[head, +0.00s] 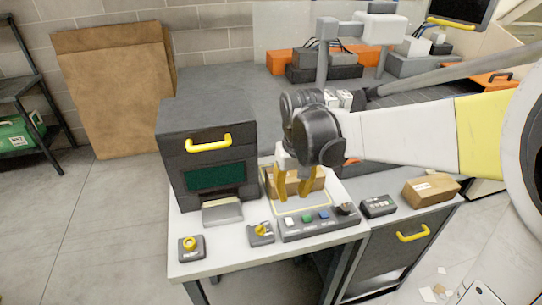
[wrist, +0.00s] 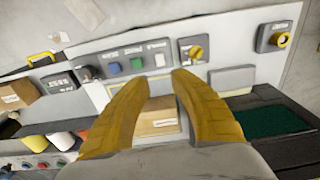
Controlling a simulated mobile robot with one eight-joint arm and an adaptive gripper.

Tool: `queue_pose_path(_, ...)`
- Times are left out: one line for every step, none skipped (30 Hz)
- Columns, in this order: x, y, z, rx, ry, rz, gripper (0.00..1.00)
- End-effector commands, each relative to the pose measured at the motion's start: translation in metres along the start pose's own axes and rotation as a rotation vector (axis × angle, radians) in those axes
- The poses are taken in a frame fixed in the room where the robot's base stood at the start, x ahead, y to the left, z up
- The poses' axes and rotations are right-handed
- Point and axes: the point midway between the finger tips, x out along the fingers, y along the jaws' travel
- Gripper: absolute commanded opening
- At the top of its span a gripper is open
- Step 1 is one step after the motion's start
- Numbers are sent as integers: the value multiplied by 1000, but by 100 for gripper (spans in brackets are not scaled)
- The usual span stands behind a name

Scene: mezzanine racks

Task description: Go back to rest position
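My gripper (head: 294,196) has two yellow fingers pointing down over the weighing-type plate at the middle of the white-topped bench. The fingers are apart, with a gap between their tips, which also shows in the wrist view (wrist: 161,76). A brown cardboard box (head: 313,184) sits on the plate, behind and beneath the fingers. In the wrist view the box (wrist: 157,122) shows in the gap, its sides partly covered by the fingers. I see no clear grip on it. My arm reaches in from the right, bent over the bench.
A black machine with a yellow handle (head: 208,143) stands close left of my gripper. A button console (head: 318,219) lies in front. A second cardboard box (head: 431,190) and a small black control box (head: 378,206) are to the right. Cups (wrist: 36,146) stand nearby.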

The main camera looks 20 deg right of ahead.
Motion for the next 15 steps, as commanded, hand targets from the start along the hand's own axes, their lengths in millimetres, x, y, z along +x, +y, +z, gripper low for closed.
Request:
queue_pose_path(0, 0, 0, 0, 0, 0, 27)
queue_pose_path(0, 0, 0, 0, 0, 0, 27)
queue_pose_path(0, 0, 1, 0, 2, 0, 27)
queue_pose_path(-2, 0, 2, 0, 6, 0, 27)
queue_pose_path(-3, 0, 3, 0, 12, 0, 27)
queue_pose_path(-7, 0, 6, 0, 24, 0, 27)
queue_pose_path(-10, 0, 10, 0, 38, 0, 27)
queue_pose_path(-15, 0, 14, 0, 54, 0, 27)
queue_pose_path(-21, 0, 20, 0, 83, 0, 27)
queue_pose_path(-26, 0, 26, 0, 107, 0, 27)
queue_pose_path(-31, 0, 32, 0, 134, 0, 27)
queue_pose_path(-38, 0, 41, 0, 173, 0, 27)
queue_pose_path(-42, 0, 48, 0, 203, 0, 27)
queue_pose_path(-46, 0, 54, 0, 233, 0, 27)
queue_pose_path(-51, 0, 63, 0, 274, 0, 27)
